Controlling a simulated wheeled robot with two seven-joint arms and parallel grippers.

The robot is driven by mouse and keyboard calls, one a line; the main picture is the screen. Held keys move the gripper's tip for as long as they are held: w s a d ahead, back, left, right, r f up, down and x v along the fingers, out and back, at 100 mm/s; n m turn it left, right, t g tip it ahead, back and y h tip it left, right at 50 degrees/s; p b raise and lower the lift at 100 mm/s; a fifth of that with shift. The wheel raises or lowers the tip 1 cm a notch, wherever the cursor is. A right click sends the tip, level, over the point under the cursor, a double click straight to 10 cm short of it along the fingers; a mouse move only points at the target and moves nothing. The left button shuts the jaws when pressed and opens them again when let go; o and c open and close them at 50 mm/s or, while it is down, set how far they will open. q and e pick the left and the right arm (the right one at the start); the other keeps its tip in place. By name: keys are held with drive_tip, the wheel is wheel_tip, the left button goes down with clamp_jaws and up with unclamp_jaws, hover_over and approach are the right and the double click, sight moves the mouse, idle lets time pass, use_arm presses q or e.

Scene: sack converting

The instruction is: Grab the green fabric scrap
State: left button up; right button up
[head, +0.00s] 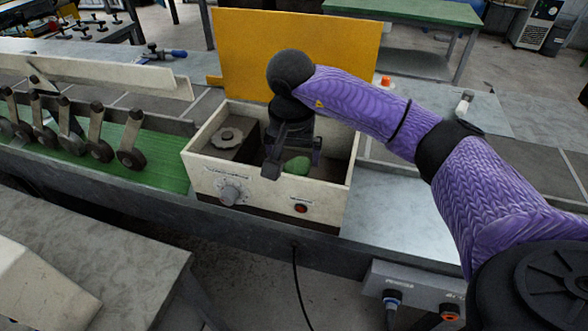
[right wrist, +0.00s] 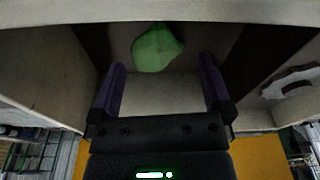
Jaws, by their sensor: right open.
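My right gripper (head: 290,170) reaches down into the box from above. Its two fingers are apart with nothing between them, and they also show in the right wrist view (right wrist: 162,85). Part of the scrap is hidden behind the gripper in the head view. My left gripper is not in view.
A green belt with several roller arms (head: 130,150) lies to the left.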

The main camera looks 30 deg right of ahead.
sight(294, 165)
drive_tip(key=f, duration=0.3)
drive_tip(key=shift+w+d+f, duration=0.1)
drive_tip(key=shift+d+f, duration=0.1)
drive_tip(key=shift+f, duration=0.2)
drive_tip(key=c, duration=0.9)
